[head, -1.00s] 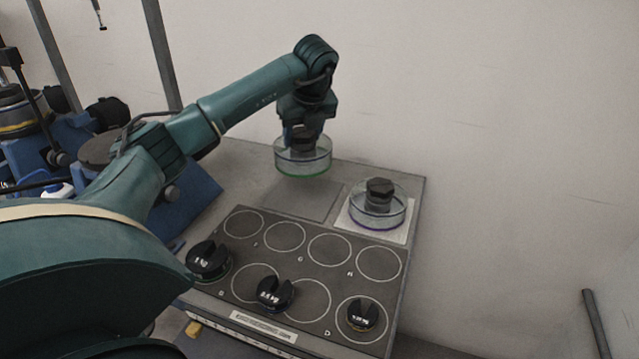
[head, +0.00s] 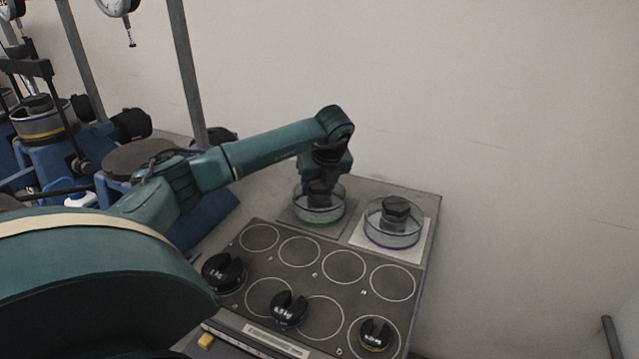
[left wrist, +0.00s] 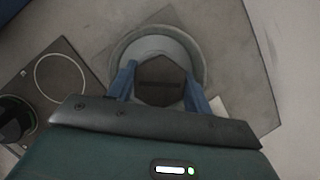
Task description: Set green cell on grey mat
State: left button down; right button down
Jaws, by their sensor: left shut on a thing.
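The green cell (head: 320,208) is a clear round dish with a green ring low on its side and a dark knob on top. My left gripper (head: 320,187) is shut on that knob from above. In the left wrist view the dark knob (left wrist: 160,80) sits between the blue fingers, with the cell's round rim (left wrist: 152,42) around it. The grey mat (head: 346,226) lies under the cell, partly hidden by it. The cell is upright at mat level; I cannot tell whether it touches or hovers just above. My right gripper is out of view.
A similar cell with a purple ring (head: 393,232) stands on a white mat (head: 415,255) to the right. In front is a dark panel (head: 335,280) with ringed places and several black slotted weights. Blue equipment (head: 55,145) stands at the left; a plain wall is behind.

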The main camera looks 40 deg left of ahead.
pick_arm(q)
jog(key=c, duration=0.6)
grip_release()
jog(key=shift+f, duration=0.1)
jog(key=shift+d+r, duration=0.1)
jog(key=shift+r, duration=0.2)
jog(key=b+v, duration=0.1)
jog(key=v, duration=1)
jog(key=shift+s+d+r, duration=0.1)
jog(key=shift+d+r, duration=0.05)
jog(key=shift+r, duration=0.15)
